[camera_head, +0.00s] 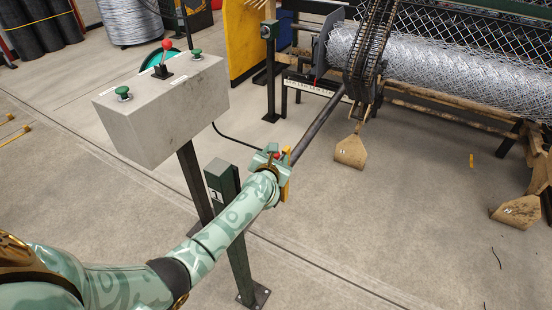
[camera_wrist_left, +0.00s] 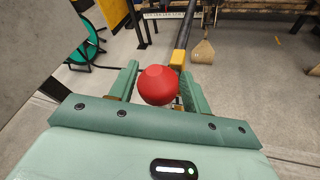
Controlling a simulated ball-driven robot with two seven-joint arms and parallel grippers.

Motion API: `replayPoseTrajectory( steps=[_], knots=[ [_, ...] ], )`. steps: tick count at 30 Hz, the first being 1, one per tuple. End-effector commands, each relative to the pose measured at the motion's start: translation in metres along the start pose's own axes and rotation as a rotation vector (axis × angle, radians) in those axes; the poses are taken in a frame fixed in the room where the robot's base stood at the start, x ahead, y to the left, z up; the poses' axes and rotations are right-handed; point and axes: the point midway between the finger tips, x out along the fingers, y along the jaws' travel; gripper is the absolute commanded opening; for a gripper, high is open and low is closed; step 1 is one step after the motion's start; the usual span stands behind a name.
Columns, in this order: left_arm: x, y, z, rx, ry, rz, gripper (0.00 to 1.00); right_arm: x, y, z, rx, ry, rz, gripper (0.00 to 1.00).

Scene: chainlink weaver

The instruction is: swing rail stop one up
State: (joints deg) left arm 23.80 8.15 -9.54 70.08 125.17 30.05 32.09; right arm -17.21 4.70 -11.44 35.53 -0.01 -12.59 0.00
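The rail stop's red ball knob (camera_wrist_left: 158,85) sits between the two fingers of my left gripper (camera_wrist_left: 160,80). In the head view my left gripper (camera_head: 272,158) is beside the post labelled 1 (camera_head: 222,182), with a bit of red showing at its fingers. In the left wrist view the fingers stand apart on both sides of the knob, with what look like narrow gaps. Contact is unclear. A dark bar (camera_head: 320,123) with a yellow piece (camera_wrist_left: 177,58) runs away behind the knob. The knob's joint to its post is hidden. My right gripper is not in view.
A grey control box (camera_head: 165,115) with green buttons and a red-knobbed lever (camera_head: 165,55) stands left of my left arm. A wire mesh roll (camera_head: 440,70) and tan hanging plates (camera_head: 351,151) are at the back right. The floor at right front is largely clear.

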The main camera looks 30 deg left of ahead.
Motion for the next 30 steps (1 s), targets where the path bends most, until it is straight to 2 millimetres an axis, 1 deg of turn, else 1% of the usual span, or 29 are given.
replayPoseTrajectory(
  steps=[1, 5, 8, 11, 13, 16, 21, 23, 24, 27, 30],
  knots=[
    [0.001, 0.004, 0.002, -0.001, -0.002, 0.007, 0.42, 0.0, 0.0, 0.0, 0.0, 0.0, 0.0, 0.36],
    [0.001, 0.003, 0.001, -0.002, 0.0, 0.005, 0.42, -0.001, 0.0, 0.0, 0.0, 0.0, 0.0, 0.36],
    [-0.001, 0.005, 0.008, -0.002, -0.001, 0.005, 0.42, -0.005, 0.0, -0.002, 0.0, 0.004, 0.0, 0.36],
    [-0.006, 0.012, 0.024, -0.001, -0.006, 0.007, 0.42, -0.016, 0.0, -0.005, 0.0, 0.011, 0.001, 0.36],
    [-0.01, 0.019, 0.041, 0.0, -0.01, 0.008, 0.42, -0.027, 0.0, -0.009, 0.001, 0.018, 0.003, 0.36],
    [-0.038, 0.02, 0.057, -0.001, -0.008, 0.004, 0.42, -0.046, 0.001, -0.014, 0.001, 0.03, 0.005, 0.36],
    [-0.08, 0.024, 0.083, -0.002, -0.006, 0.001, 0.42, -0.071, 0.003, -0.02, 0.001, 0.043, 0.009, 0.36],
    [-0.097, 0.02, 0.081, -0.001, -0.002, -0.001, 0.42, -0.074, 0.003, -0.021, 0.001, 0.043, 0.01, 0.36],
    [-0.108, 0.018, 0.081, -0.002, -0.001, -0.001, 0.42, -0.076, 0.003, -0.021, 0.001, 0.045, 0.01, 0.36],
    [-0.131, 0.016, 0.084, -0.002, -0.001, -0.001, 0.42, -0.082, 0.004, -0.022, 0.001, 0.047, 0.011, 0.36],
    [-0.149, 0.014, 0.087, -0.001, 0.0, -0.001, 0.42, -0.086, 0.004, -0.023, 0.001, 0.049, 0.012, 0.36]
  ],
)
